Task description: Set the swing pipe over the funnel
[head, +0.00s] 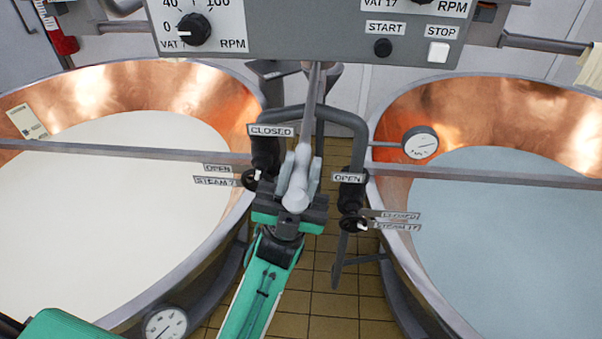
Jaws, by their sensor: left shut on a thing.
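The swing pipe (309,115) is a pale grey tube that runs from under the control panel towards me, between the two vats. Its rounded near end lies at my left gripper (298,183). My left gripper is shut on the pipe near that end, with a finger on each side. I cannot make out the funnel for certain; a dark shape shows behind the pipe, just under the panel. My right gripper is not in view.
A copper vat of white liquid (120,185) stands left, another of bluish liquid (500,230) right. Dark bent steam pipes with valves (352,195) flank the swing pipe. The control panel (310,35) hangs above. A dial gauge (420,143) juts over the right vat. Tiled floor shows between.

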